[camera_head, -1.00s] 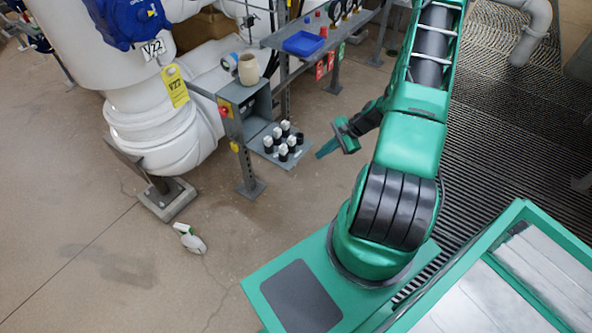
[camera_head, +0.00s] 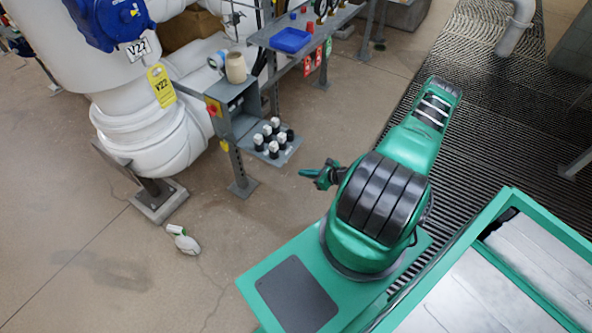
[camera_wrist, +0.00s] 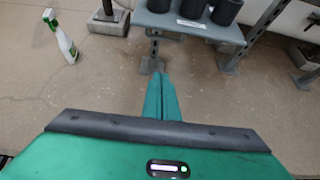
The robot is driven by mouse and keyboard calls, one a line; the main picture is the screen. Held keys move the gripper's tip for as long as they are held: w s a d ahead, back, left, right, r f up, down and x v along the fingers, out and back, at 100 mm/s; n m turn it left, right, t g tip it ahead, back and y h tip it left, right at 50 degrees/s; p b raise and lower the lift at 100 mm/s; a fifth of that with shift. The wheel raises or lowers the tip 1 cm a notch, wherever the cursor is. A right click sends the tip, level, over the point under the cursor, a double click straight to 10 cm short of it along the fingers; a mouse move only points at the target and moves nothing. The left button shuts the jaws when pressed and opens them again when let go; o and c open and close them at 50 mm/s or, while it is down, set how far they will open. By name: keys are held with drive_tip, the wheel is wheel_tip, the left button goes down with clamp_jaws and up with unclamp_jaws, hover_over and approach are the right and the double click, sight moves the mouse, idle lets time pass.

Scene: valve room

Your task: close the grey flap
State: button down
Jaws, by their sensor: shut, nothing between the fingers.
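The grey flap (camera_head: 268,157) stands out level from the lower front of a grey box (camera_head: 233,103), folded down and open. Several small items with white or black tops (camera_head: 272,134) stand on it. In the wrist view the flap (camera_wrist: 160,21) is at the top, with dark cylinders (camera_wrist: 226,11) on it and a small label on its edge. My gripper (camera_head: 303,172) is right of and below the flap in the head view, apart from it. Its green fingers (camera_wrist: 162,78) are together and empty, pointing towards the flap's support leg.
A spray bottle (camera_head: 183,240) stands on the floor at left. A shelf (camera_head: 267,38) with a blue tray (camera_head: 290,40) is behind the box. A beige cup (camera_head: 236,67) stands on top of the box. Floor between my gripper and the flap is clear.

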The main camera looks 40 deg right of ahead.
drive_tip(key=x, duration=0.9)
drive_tip(key=shift+w+a+r, duration=0.1)
drive_tip(key=shift+w+r, duration=0.1)
drive_tip(key=shift+r, duration=0.75)
drive_tip(key=shift+w+a+r, duration=0.1)
drive_tip(key=shift+w+r, duration=0.1)
drive_tip(key=shift+r, duration=0.75)
drive_tip(key=shift+d, duration=0.1)
